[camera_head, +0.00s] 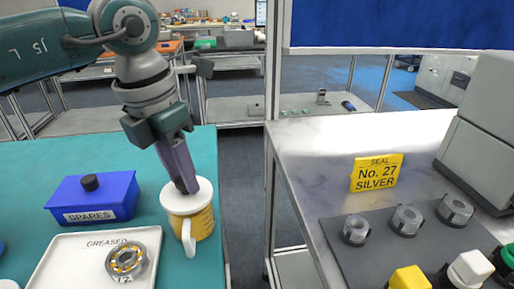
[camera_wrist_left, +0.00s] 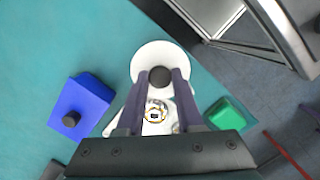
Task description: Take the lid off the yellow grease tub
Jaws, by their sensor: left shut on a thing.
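The yellow grease tub (camera_head: 203,224) stands on the teal table near its right edge, with a white handle at its front. Its round white lid (camera_head: 202,190) is over its top; I see no clear gap between them. In the left wrist view the lid (camera_wrist_left: 158,50) has a dark round knob (camera_wrist_left: 158,77). My left gripper (camera_head: 187,188) reaches down from above and is shut on this knob, with its two purple fingers on either side. The lid hides the tub in the wrist view. My right gripper is not in view.
A blue SPARES box (camera_head: 115,198) with a black knob stands left of the tub. A white GREASED tray (camera_head: 78,243) with a bearing (camera_head: 127,261) lies in front. A gap separates the teal table from the metal bench (camera_head: 300,150) at right.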

